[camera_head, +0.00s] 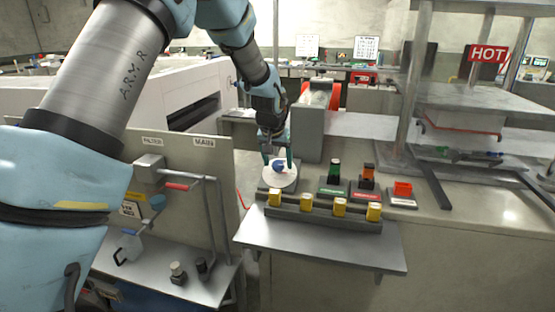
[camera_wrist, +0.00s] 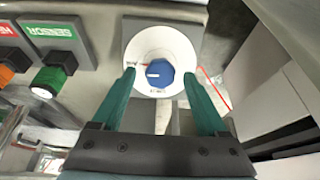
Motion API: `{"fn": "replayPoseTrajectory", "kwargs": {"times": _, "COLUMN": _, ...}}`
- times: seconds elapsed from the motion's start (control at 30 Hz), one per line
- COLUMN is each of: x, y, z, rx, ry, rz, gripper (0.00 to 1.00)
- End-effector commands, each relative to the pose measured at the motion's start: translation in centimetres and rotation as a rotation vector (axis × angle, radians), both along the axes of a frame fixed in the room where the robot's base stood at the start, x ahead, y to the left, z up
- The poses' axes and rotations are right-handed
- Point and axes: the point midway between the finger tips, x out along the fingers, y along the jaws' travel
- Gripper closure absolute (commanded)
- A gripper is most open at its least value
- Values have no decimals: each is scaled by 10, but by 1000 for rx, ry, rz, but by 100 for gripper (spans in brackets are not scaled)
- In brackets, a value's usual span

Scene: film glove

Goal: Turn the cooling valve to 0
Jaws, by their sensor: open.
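The cooling valve is a blue knob (camera_wrist: 158,74) on a round white dial plate (camera_wrist: 135,48). A white pointer line on the knob points left in the wrist view, and a small red mark shows on the plate's left part. The dial lettering is too small to read. In the head view the blue knob (camera_head: 279,166) and white dial (camera_head: 283,182) sit at the left end of the console. My gripper (camera_wrist: 160,84) is open, its two green fingers either side of the knob and apart from it. In the head view my gripper (camera_head: 278,160) points down over the dial.
A green knob (camera_head: 334,172), an orange knob (camera_head: 368,176) and a red block (camera_head: 403,188) stand right of the dial. Several yellow blocks (camera_head: 307,203) line the front rail. A grey post (camera_head: 308,135) rises close behind. A HOT sign (camera_head: 489,54) hangs right.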

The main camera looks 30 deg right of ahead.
Motion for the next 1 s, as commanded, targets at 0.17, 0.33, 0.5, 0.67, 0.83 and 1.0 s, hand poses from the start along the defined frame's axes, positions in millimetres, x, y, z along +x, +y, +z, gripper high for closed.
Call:
{"fn": "replayPoseTrajectory", "kwargs": {"times": 0.17, "x": 0, "y": 0, "z": 0, "rx": 0, "ry": 0, "rz": 0, "gripper": 24}}
{"fn": "replayPoseTrajectory", "kwargs": {"times": 0.33, "x": 0, "y": 0, "z": 0, "rx": 0, "ry": 0, "rz": 0, "gripper": 42}}
{"fn": "replayPoseTrajectory", "kwargs": {"times": 0.5, "x": 0, "y": 0, "z": 0, "rx": 0, "ry": 0, "rz": 0, "gripper": 61}}
{"fn": "replayPoseTrajectory", "kwargs": {"times": 0.67, "x": 0, "y": 0, "z": 0, "rx": 0, "ry": 0, "rz": 0, "gripper": 79}}
{"fn": "replayPoseTrajectory", "kwargs": {"times": 0.83, "x": 0, "y": 0, "z": 0, "rx": 0, "ry": 0, "rz": 0, "gripper": 98}}
{"fn": "replayPoseTrajectory", "kwargs": {"times": 1.0, "x": 0, "y": 0, "z": 1, "rx": 0, "ry": 0, "rz": 1, "gripper": 100}}
